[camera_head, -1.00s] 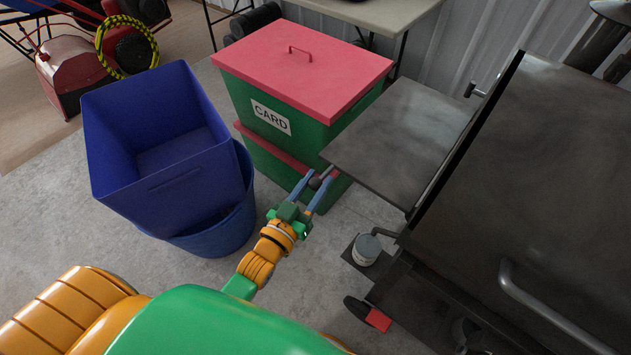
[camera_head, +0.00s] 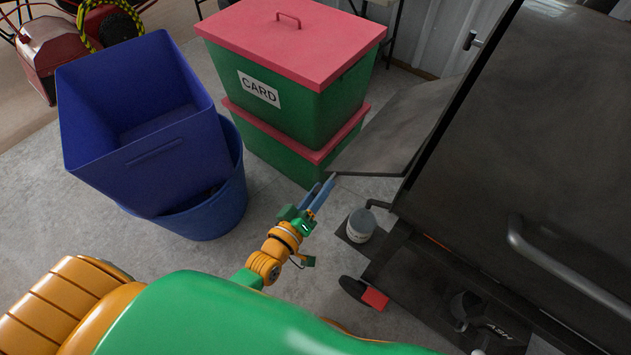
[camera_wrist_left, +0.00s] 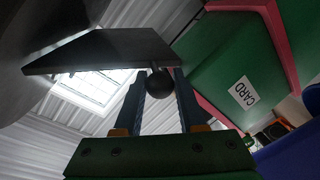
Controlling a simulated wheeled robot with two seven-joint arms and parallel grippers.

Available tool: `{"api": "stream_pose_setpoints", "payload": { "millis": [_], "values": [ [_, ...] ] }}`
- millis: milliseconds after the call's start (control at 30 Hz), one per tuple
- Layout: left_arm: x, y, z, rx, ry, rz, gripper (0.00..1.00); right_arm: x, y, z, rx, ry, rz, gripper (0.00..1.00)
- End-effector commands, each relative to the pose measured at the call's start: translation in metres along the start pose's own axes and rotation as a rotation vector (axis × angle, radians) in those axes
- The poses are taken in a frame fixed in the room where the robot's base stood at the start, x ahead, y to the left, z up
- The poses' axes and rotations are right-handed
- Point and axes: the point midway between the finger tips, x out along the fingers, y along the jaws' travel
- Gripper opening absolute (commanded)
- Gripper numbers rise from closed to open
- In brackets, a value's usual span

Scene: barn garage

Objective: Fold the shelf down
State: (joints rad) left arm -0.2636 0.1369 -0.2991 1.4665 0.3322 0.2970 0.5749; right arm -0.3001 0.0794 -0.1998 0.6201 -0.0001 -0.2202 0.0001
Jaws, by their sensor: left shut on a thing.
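The dark metal shelf (camera_head: 390,130) juts from the left side of the black grill (camera_head: 530,130) and now slopes downward toward its outer edge. My left gripper (camera_head: 325,187) is at the shelf's lower outer corner. In the left wrist view the shelf (camera_wrist_left: 100,50) is above the left gripper (camera_wrist_left: 161,92), seen from underneath. A dark round knob (camera_wrist_left: 159,83) sits between the two blue fingers, just below the shelf edge, and the fingers are shut on it. In the head view the knob is hidden. My right gripper is not in view.
Green crates with red lids (camera_head: 285,85), labelled CARD, stand stacked close beyond the shelf. Blue tubs (camera_head: 150,150) stand at the left. A small pale can (camera_head: 361,225) sits on a ledge under the shelf. Bare floor (camera_head: 265,215) lies around my left gripper.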

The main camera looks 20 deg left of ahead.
Motion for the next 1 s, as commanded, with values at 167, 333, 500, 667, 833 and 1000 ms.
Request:
{"api": "stream_pose_setpoints", "payload": {
  "millis": [167,333,500,667,833,1000],
  "values": [
    [0.000,-0.010,0.035,-0.165,-0.036,-0.008,0.00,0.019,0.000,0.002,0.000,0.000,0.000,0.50],
    [-0.002,-0.006,0.065,-0.325,-0.063,-0.012,0.00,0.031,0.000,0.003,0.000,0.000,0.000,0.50],
    [-0.003,0.002,0.092,-0.477,-0.087,-0.014,0.00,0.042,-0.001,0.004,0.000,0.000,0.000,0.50],
    [-0.006,0.012,0.114,-0.603,-0.109,-0.017,0.00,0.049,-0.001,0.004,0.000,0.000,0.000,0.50],
    [-0.008,0.023,0.132,-0.709,-0.128,-0.021,0.00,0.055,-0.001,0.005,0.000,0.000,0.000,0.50],
    [-0.010,0.032,0.143,-0.783,-0.141,-0.022,0.00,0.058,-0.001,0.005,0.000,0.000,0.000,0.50]
  ]
}}
